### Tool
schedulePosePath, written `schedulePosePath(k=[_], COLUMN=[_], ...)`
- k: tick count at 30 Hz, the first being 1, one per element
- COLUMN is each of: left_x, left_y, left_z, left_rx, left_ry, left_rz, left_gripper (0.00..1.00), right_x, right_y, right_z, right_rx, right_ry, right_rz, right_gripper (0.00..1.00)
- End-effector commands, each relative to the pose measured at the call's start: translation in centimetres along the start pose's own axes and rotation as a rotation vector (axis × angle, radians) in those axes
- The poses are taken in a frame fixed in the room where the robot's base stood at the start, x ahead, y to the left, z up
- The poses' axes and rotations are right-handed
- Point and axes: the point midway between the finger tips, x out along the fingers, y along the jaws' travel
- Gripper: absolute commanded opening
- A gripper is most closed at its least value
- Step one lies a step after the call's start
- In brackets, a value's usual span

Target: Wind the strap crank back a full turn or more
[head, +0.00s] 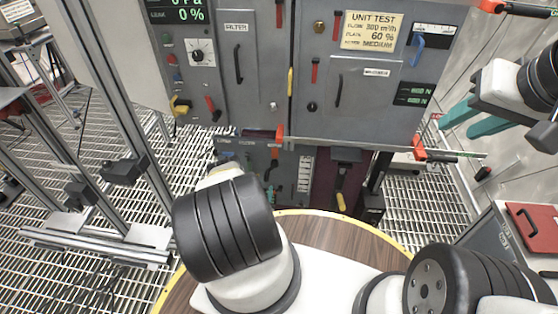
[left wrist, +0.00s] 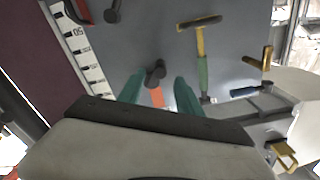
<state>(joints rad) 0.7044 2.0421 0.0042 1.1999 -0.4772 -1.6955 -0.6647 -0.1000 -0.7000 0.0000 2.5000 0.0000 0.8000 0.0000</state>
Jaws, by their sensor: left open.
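In the left wrist view, a small crank-like part with a black head and an orange grip (left wrist: 156,96) is on a grey panel (left wrist: 130,50). It appears between the teal fingers of my left gripper (left wrist: 159,80), which are apart; contact is not visible. A hammer-shaped handle (left wrist: 201,50), yellow with a green grip, is to its right. I cannot tell for sure which part is the strap crank. In the head view, my left arm covers most of the left gripper in front of the low panel (head: 285,160). My right gripper (head: 462,122), with teal fingers apart, is empty at the right.
The grey cabinet (head: 265,60) with levers and knobs stands above the low panel. A white scale strip (left wrist: 88,55) is left of the fingers in the left wrist view. Metal posts (head: 105,90) stand at the left. A red case (head: 533,228) is at the right.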

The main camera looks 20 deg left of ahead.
Motion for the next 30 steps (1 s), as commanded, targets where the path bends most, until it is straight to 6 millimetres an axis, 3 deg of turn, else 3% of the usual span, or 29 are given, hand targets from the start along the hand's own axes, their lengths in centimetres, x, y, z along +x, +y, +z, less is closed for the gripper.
schedulePosePath(k=[8, 11, 13, 24, 30], left_x=[-0.3, -0.2, -0.1, 0.8, 0.5], left_y=[0.0, -0.1, -0.3, -2.2, -2.8], left_z=[0.0, 0.0, 0.2, 0.1, -0.9], left_rx=[0.0, -0.011, -0.062, -0.827, -1.098], left_ry=[0.0, -0.003, -0.017, -0.228, -0.322], left_rz=[0.0, 0.002, 0.014, 0.169, 0.219], left_gripper=[0.41, 0.29, 0.29, 0.29, 0.29], right_x=[0.0, 0.0, 0.0, 0.0, 0.0], right_y=[0.0, 0.0, 0.0, 0.0, 0.0], right_z=[0.0, 0.0, 0.0, 0.0, 0.0], right_rx=[0.0, 0.0, 0.0, 0.0, 0.0], right_ry=[0.0, 0.0, 0.0, 0.0, 0.0], right_rz=[0.0, 0.0, 0.0, 0.0, 0.0], right_gripper=[0.36, 0.36, 0.36, 0.36, 0.36])
